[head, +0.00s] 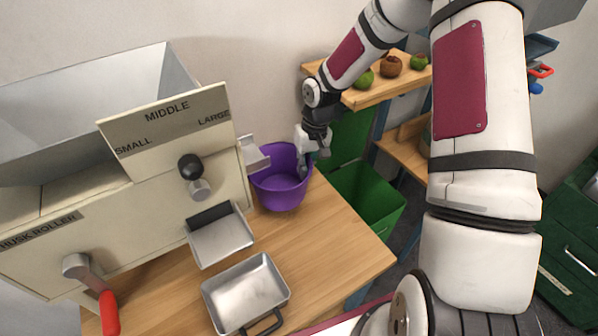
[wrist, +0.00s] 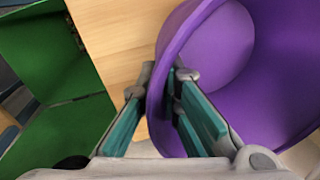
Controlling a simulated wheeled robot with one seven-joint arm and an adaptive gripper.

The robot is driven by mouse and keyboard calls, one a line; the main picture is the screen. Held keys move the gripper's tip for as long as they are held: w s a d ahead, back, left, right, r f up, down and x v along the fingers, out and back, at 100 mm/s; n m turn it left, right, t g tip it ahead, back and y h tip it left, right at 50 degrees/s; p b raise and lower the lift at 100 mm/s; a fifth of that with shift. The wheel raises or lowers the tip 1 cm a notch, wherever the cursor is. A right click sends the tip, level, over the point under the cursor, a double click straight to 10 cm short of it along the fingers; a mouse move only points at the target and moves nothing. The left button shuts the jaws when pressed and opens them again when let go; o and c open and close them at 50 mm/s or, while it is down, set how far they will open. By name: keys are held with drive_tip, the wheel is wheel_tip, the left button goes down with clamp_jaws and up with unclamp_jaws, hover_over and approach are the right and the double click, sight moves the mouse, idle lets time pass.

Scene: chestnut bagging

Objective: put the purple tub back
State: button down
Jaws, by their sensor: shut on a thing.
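The purple tub (head: 282,190) stands upright at the back of the wooden table, just right of the husk roller machine and by its small metal chute (head: 253,154). My gripper (head: 304,168) comes down on the tub's right rim. In the wrist view the gripper (wrist: 160,100) is shut on the wall of the purple tub (wrist: 275,75), with one teal-padded finger inside and one outside. The part of the tub's inside that shows is empty. I cannot tell whether its base touches the table.
The husk roller machine (head: 130,210) fills the left, with a metal tray (head: 222,240) at its front. A handled metal pan (head: 246,292) lies on the wooden table (head: 335,245). A green bin (head: 370,200) stands beyond the table's right edge. A shelf (head: 375,92) holds several round fruits.

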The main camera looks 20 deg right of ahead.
sight(299, 179)
drive_tip(key=w, duration=0.2)
drive_tip(key=shift+w+a+f, duration=0.15)
drive_tip(key=shift+w+a, duration=0.2)
drive_tip(key=shift+f, duration=1.7)
drive_tip(key=shift+f, duration=0.1)
drive_tip(key=c, duration=1.8)
unclamp_jaws()
